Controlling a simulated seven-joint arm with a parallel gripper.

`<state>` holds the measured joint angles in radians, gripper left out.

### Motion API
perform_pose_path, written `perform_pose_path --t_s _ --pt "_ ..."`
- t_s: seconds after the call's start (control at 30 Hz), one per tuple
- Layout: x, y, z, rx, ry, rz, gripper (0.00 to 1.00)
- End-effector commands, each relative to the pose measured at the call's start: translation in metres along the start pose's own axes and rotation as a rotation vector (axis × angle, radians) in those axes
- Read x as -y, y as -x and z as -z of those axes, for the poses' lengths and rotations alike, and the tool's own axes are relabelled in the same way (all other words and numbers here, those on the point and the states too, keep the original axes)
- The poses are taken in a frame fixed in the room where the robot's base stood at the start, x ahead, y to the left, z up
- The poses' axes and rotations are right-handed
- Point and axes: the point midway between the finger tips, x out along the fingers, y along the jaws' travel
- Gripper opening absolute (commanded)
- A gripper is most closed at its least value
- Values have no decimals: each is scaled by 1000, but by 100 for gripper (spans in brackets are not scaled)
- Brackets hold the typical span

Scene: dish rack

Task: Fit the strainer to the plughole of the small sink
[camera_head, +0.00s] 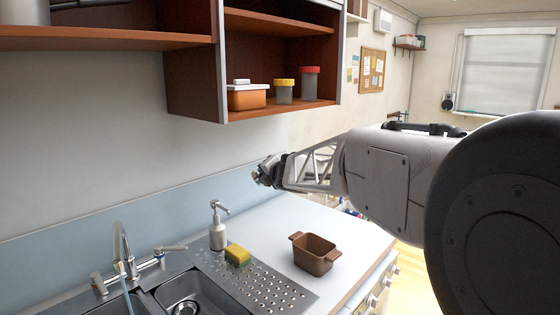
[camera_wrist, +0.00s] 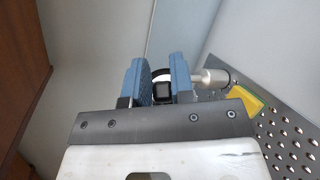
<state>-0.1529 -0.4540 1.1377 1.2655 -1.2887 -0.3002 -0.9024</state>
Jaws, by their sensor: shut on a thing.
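My gripper (camera_head: 270,171) is in the air above the far side of the worktop, near the wall. In the wrist view its two blue fingers (camera_wrist: 158,70) are shut on a small dark and pale piece (camera_wrist: 163,88), which I take to be the strainer; the fingers hide much of it. In the head view only a small metallic bit shows at the fingertips. The small sink (camera_head: 205,284) is at the lower left, well below and left of my gripper. Its dark plughole (camera_head: 186,307) shows at the bottom edge, partly cut off.
A tap (camera_head: 121,247) stands behind the sinks, left. A soap dispenser (camera_head: 218,230) and a yellow-green sponge (camera_head: 237,254) are on the perforated drainer (camera_head: 262,284). A brown dish (camera_head: 314,254) stands on the worktop right. A wooden wall cabinet (camera_head: 280,55) hangs above my gripper.

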Motion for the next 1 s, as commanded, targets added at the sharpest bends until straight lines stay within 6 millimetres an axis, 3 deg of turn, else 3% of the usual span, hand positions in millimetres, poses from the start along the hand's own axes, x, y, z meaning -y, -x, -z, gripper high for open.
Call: perform_pose_path --t_s 0.47,1.0 --pt "13 -28 96 -192 334 -38 0" --pt "30 -45 229 -375 825 -196 0"
